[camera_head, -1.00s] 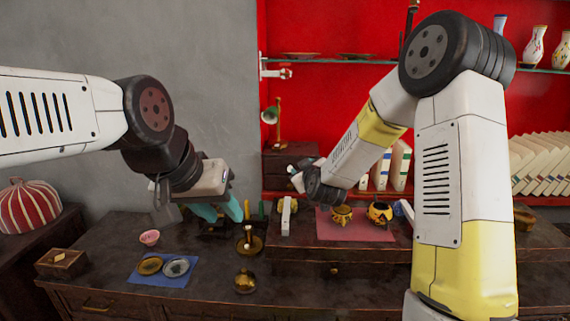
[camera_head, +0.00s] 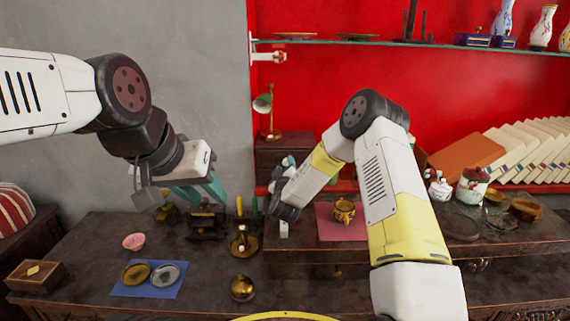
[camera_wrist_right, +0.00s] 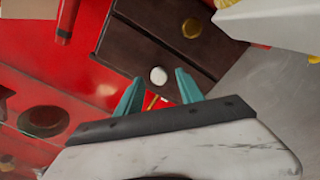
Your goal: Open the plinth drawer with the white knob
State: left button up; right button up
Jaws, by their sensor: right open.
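The plinth (camera_head: 284,152) is a small dark brown wooden block against the red wall at the back of the counter. In the right wrist view its dark front (camera_wrist_right: 160,45) shows a white knob (camera_wrist_right: 158,76) and a gold knob (camera_wrist_right: 191,28). My right gripper (camera_wrist_right: 159,82) is open and empty, its teal fingertips on either side of the white knob in the picture; contact cannot be told. In the head view my right gripper (camera_head: 287,165) partly hides the plinth front. My left gripper (camera_head: 203,192) appears open and empty above the counter's left part.
A brass lamp (camera_head: 268,112) stands on the plinth. The counter (camera_head: 90,250) holds a brass candlestick (camera_head: 243,243), a blue mat (camera_head: 140,291) with two dishes, and a pink mat (camera_head: 327,222) with a gold pot (camera_head: 343,210). White books (camera_head: 525,150) lean at right.

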jog(key=shift+w, duration=0.65)
grip_shut()
jog(key=shift+s, duration=0.1)
dwell(0.9)
